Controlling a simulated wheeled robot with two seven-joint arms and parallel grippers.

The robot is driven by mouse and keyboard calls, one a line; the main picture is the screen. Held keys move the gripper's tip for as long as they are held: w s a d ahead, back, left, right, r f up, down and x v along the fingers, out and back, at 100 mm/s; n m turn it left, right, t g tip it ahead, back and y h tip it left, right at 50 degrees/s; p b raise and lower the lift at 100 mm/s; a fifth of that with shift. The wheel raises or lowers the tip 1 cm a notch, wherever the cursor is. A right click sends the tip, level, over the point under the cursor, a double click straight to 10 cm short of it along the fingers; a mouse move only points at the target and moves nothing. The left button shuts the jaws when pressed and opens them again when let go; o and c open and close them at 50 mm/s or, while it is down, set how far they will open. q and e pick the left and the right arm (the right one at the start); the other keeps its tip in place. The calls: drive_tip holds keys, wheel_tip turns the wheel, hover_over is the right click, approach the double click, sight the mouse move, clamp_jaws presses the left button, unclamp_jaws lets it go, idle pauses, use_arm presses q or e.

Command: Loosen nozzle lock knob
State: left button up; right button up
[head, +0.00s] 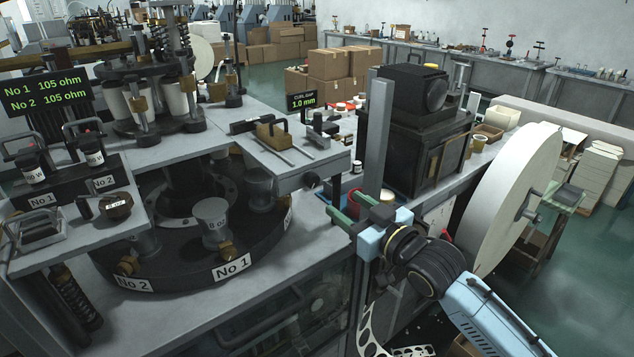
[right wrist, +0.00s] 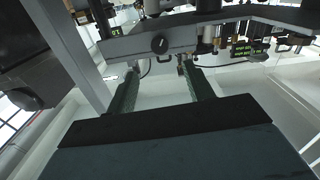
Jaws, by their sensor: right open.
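The knob also shows in the right wrist view (right wrist: 159,44), beyond and roughly between my fingertips. My right gripper (head: 341,204), light blue with green fingers, is open and empty, to the right of and a little below the knob, apart from it. Its two fingers (right wrist: 162,68) stand wide apart in the right wrist view. My left gripper is not in view.
A grey upright post (head: 376,135) rises close behind my right gripper. A large white disc (head: 510,195) stands to its right. The black turntable (head: 180,275) holds cups at the left. A dark machine box (head: 425,145) stands on the bench behind.

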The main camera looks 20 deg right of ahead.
sight(314, 182)
drive_tip(key=x, duration=1.1)
drive_tip(key=shift+p, duration=0.3)
drive_tip(key=shift+f, duration=0.1)
drive_tip(key=c, duration=1)
